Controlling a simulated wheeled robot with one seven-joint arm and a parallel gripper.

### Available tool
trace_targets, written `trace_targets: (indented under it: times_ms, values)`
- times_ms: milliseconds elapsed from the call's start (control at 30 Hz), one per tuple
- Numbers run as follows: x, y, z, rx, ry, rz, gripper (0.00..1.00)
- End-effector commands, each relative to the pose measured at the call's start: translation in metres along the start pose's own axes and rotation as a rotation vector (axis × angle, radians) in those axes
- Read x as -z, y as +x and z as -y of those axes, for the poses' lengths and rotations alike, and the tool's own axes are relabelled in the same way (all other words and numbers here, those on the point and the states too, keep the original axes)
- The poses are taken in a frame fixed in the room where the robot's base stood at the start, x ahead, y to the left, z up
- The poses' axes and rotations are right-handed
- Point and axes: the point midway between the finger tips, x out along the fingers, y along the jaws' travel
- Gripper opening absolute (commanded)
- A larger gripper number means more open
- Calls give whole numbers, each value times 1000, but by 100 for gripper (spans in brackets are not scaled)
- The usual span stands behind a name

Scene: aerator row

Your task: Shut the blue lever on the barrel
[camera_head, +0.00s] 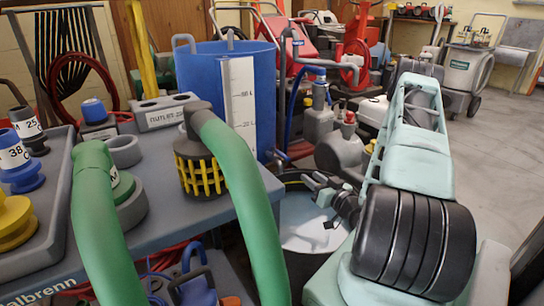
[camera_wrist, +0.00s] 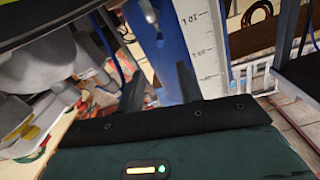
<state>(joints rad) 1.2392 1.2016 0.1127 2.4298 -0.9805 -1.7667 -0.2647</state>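The blue barrel (camera_head: 205,75) stands behind the grey bench, with a white level scale on its front. A small blue part (camera_head: 277,156) low on its right side may be the lever; its position is unclear. My gripper (camera_head: 313,187) is to the right of the barrel's lower side, apart from that part. In the wrist view the two dark fingers (camera_wrist: 159,88) are spread with nothing held between them. The barrel wall (camera_wrist: 150,55) and scale show beyond them. A small pale fitting (camera_wrist: 149,12) sits at the top; I cannot tell whether it belongs to the lever.
Green hoses (camera_head: 237,190) arch over the bench (camera_head: 170,205) at left. A round light-topped drum (camera_head: 305,225) is below my gripper. Grey canisters (camera_head: 340,148) stand just behind it. Open floor (camera_head: 500,150) lies at the right.

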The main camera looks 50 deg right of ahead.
Motion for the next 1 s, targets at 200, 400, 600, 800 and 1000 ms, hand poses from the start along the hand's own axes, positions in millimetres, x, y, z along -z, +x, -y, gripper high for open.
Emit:
trace_targets:
  times_ms: [200, 400, 600, 800, 1000]
  values:
    - [-1, 33, 1, 6, -4, -2, 36]
    - [-2, 76, 1, 6, -3, -2, 36]
    - [-2, 117, 1, 4, -2, -1, 36]
    - [-2, 151, 1, 3, -2, 0, 36]
    - [-1, 168, 1, 2, -2, 2, 36]
